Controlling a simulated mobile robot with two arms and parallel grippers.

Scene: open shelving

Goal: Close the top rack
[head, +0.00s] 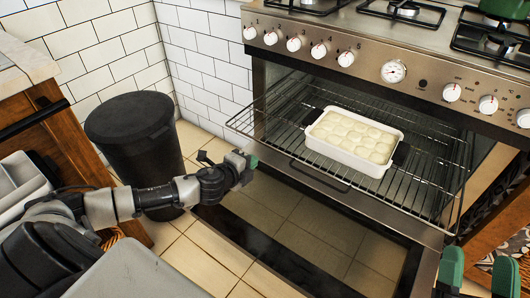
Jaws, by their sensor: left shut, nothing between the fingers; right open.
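The top rack (290,148) is a wire oven rack that sticks out of the open oven (365,75). A white baking dish (345,160) with dark handles and pale dough rolls sits on it. My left gripper (247,160) is shut and empty, near the rack's left front part; I cannot tell whether it touches the wire. My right gripper (480,272) is at the bottom right corner, open and empty, its two green fingers apart, right of the oven door.
The oven door (215,222) is folded down below the rack. A dark bin (135,128) stands left of the oven. A wooden cabinet (70,150) is at the far left. Knobs line the front panel above the oven opening. Some tiled floor is free.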

